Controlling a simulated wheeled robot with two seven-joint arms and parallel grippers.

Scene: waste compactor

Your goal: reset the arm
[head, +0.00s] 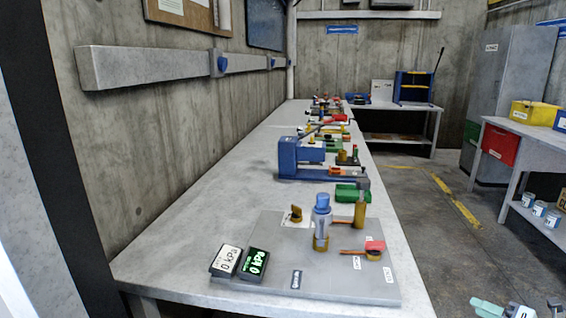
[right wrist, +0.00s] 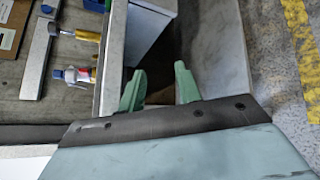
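My right gripper (right wrist: 159,88) shows in the right wrist view as two green fingers standing apart with nothing between them. It hangs beside the workbench edge, over the floor. In the head view a small part of it (head: 490,308) shows at the bottom right corner, right of the bench and clear of it. My left gripper is in neither view.
The long grey workbench (head: 190,240) carries a grey panel (head: 275,222) with two 0 kPa displays (head: 241,262) and valves. A blue press (head: 310,165) stands beyond. Open floor lies right of the bench, before a side table (head: 530,140).

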